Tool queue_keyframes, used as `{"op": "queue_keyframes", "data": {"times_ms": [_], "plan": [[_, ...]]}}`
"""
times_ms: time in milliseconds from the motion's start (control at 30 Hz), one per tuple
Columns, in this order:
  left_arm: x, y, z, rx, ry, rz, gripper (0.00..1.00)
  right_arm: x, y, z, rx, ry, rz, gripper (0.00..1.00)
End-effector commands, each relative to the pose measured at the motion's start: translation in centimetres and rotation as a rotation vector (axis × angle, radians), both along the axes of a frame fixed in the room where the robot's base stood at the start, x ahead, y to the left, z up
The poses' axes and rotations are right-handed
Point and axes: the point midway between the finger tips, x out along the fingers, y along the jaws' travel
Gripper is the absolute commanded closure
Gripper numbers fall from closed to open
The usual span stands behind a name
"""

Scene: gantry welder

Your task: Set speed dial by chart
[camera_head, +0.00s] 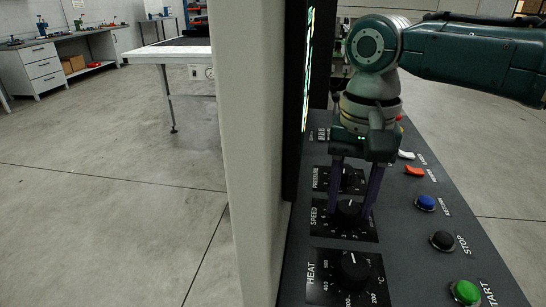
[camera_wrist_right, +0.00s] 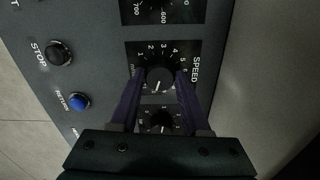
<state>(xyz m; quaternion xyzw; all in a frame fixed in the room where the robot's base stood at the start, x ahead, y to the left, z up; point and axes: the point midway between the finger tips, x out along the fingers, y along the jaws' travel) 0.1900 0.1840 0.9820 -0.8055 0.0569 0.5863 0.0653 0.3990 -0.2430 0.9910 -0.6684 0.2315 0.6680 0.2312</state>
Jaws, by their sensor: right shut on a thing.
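The black speed dial (camera_head: 350,208) sits on its black plate marked SPEED on the sloping control panel. It also shows in the right wrist view (camera_wrist_right: 160,79), with numbers around it and a pale pointer mark on its lower side; the exact setting is hard to read. My right gripper (camera_head: 349,214) reaches down from above, its two purple fingers shut on opposite sides of the dial. No readable chart is in view. My left gripper is not in view.
The heat dial (camera_head: 352,271) and pressure dial (camera_head: 349,180) sit on either side of the speed dial. Green start (camera_head: 466,292), black stop (camera_head: 442,240) and blue return (camera_head: 426,203) buttons line the right. A lit screen (camera_head: 308,70), seen edge-on, and a pale post (camera_head: 246,150) stand left.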

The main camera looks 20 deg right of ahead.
Motion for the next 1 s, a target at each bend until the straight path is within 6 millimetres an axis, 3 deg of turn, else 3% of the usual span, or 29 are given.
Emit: {"op": "queue_keyframes", "data": {"times_ms": [200, 633, 1000], "plan": [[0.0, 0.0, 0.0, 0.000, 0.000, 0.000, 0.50, 0.0, 0.0, 0.0, -0.001, 0.001, 0.000, 1.00], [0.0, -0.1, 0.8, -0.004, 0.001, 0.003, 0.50, 0.0, 0.0, 0.3, 0.000, 0.001, 0.061, 1.00], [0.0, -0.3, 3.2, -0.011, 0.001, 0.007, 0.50, -0.1, 0.0, 0.4, 0.002, 0.003, 0.343, 1.00]]}}
